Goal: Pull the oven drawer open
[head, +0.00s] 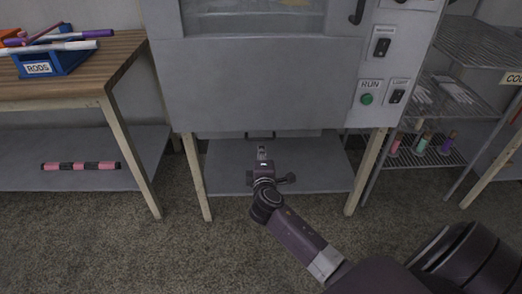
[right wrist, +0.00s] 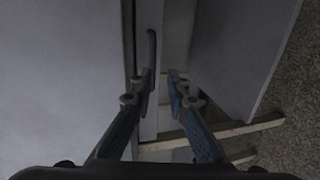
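The grey oven (head: 260,85) stands on pale legs. A narrow drawer strip with a dark bar handle (head: 285,132) shows at its lower edge. My right gripper (head: 263,152) is just below this edge, in front of the lower shelf. In the right wrist view, the two fingers of the gripper (right wrist: 163,78) are apart with nothing visibly clamped between them. The dark curved handle (right wrist: 152,48) lies just beyond the fingertips, nearer the left finger. Its near end is partly hidden, so I cannot tell whether they touch. My left gripper is out of view.
A wooden table (head: 80,80) with a blue rods bin (head: 52,65) stands at left. A pink and black rod (head: 80,166) lies on its lower shelf. A wire rack (head: 445,120) with several coloured items stands at right. Oven legs flank my right gripper.

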